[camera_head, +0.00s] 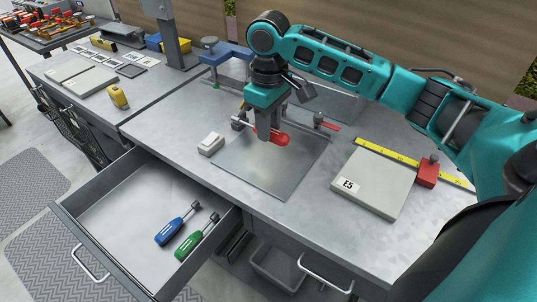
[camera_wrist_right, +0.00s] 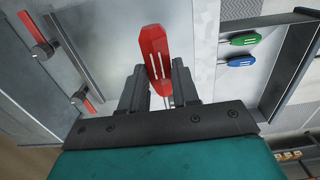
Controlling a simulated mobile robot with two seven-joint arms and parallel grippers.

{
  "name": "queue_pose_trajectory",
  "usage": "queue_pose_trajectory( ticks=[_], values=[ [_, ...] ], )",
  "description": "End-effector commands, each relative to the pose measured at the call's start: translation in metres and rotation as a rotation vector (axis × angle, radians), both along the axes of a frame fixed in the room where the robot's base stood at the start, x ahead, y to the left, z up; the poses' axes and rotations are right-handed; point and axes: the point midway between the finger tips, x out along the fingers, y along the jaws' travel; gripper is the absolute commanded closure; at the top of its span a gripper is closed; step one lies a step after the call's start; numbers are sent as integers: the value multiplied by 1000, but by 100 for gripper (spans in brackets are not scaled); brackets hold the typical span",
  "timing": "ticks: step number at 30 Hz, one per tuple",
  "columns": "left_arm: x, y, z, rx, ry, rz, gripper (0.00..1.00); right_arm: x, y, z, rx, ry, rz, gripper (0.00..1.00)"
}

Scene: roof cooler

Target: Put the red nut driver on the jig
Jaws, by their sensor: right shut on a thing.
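The red nut driver (camera_head: 280,139) is between the fingers of my right gripper (camera_head: 268,140), low over a flat metal plate (camera_head: 257,176). In the right wrist view its red handle (camera_wrist_right: 155,55) passes between the two dark fingers of the gripper (camera_wrist_right: 158,85). The gripper is shut on it. Part of the driver is hidden by the fingers, and I cannot tell whether it touches anything below. Behind the plate are fittings with dark knobs and red parts (camera_head: 328,125); I cannot tell which piece is the jig. My left gripper is not in view.
An open drawer (camera_head: 110,216) at the front left holds a blue driver (camera_head: 170,232) and a green driver (camera_head: 190,244). A white block (camera_head: 210,144) lies left of the plate.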

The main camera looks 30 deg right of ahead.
Motion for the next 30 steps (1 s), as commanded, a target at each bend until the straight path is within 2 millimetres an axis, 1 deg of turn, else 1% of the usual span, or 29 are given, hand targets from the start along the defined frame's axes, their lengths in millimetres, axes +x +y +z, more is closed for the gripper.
queue_pose_trajectory(
  ticks=[1, 3, 6, 11, 18, 21, 30],
  values=[
    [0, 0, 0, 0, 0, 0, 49, -1, -1, -14, -2, 4, -1, 100],
    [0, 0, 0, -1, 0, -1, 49, -1, 0, -30, -1, 4, -1, 100],
    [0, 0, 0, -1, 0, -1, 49, 0, 0, -45, -1, 1, -1, 100],
    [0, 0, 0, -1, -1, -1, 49, 0, 0, -57, 0, -1, -1, 100],
    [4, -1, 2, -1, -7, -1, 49, 0, 0, -91, 0, 2, 0, 100],
    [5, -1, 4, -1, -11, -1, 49, 0, 0, -98, -1, -1, 0, 100],
    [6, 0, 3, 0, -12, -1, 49, 0, 0, -99, -1, -1, 0, 100]
  ],
)
